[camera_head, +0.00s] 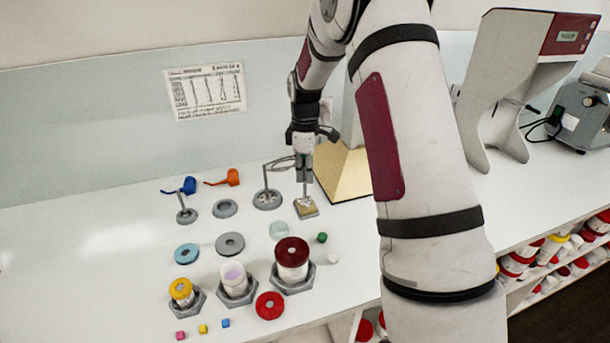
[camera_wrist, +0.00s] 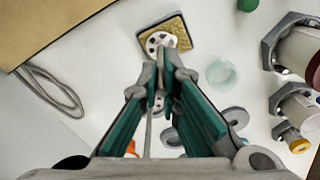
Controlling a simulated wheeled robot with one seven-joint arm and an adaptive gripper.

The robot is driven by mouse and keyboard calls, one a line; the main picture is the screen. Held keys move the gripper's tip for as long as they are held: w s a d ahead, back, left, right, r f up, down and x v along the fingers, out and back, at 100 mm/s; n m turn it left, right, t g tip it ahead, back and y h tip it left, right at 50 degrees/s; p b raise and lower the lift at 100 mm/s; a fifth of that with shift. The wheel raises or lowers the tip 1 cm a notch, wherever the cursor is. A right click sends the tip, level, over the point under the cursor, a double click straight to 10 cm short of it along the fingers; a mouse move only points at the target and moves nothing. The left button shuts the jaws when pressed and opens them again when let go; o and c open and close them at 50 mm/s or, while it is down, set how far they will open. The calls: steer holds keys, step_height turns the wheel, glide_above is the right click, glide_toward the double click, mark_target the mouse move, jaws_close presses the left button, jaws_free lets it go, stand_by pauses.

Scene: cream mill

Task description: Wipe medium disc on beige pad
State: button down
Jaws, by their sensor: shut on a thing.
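My gripper (camera_head: 304,175) is shut on the thin upright stem of the medium disc (camera_head: 306,204). In the wrist view my gripper (camera_wrist: 167,68) has its fingertips together, and the pale, holed disc (camera_wrist: 157,40) shows just beyond them. The disc is over the beige pad (camera_head: 309,213), a small square on the counter.
A larger holed disc with a stem (camera_head: 268,199) stands close left of the pad; a small one (camera_head: 187,215) is farther left. Jars (camera_head: 292,262), lids, rings and small cubes fill the front. A cream-coloured block (camera_head: 345,175) stands behind right. The counter's far left is clear.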

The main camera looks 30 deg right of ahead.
steer(key=shift+w, duration=0.2)
steer(key=shift+s, duration=0.2)
steer(key=shift+s+p, duration=0.3)
steer(key=shift+s, duration=0.05)
steer(key=shift+s+a, duration=0.1)
steer(key=shift+s, duration=0.25)
steer(key=shift+s+a+p, duration=0.1)
steer(key=shift+s+p, duration=0.2)
steer(key=shift+p, duration=0.2)
steer(key=shift+w+b, duration=0.35)
steer(key=shift+w, duration=0.1)
steer(key=shift+w, duration=0.35)
steer(key=shift+w+d+b, duration=0.25)
steer(key=shift+w+b, duration=0.15)
steer(key=shift+b, duration=0.15)
